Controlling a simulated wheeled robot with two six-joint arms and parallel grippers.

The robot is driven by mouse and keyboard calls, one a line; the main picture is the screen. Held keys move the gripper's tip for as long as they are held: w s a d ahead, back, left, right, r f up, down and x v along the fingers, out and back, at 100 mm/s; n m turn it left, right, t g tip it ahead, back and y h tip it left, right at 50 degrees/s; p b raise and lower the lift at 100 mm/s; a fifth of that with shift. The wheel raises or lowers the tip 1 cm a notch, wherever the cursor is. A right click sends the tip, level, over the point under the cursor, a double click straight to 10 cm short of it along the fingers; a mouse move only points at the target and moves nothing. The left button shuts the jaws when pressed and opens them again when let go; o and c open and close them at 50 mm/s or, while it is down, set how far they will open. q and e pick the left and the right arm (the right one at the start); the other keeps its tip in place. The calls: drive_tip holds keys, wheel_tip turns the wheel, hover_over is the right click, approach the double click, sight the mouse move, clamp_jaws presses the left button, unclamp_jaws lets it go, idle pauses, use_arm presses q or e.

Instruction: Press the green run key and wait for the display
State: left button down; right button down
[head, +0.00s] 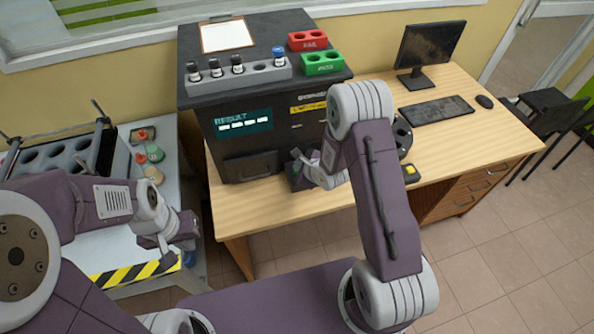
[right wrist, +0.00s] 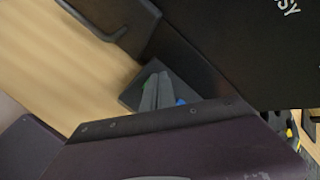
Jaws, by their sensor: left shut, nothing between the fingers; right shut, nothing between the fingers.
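The black analyzer (head: 250,165) stands on the wooden desk. Its display (head: 243,123) is lit teal and reads RESULT above a row of white blocks. A small dark sloped key panel (right wrist: 133,97) juts from the analyzer's front. My left gripper (head: 167,255) is shut and empty over the left table.
On the analyzer are a clipboard (head: 227,36), a grey rack (head: 240,76) with several bottles, a red block (head: 307,40) and a green block (head: 323,63). A monitor (head: 430,47) and keyboard (head: 436,111) stand right. A grey rack with round holes (head: 55,155) stands left.

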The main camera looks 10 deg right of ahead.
drive_tip(key=shift+f+b, duration=0.3)
drive_tip(key=shift+f, duration=0.25)
idle(0.7)
drive_tip(key=shift+r+p, duration=0.9)
drive_tip(key=shift+r, duration=0.05)
wheel_tip(320, 180, up, 5)
drive_tip(key=p, duration=0.5)
drive_tip(key=shift+r, duration=0.1)
idle(0.5)
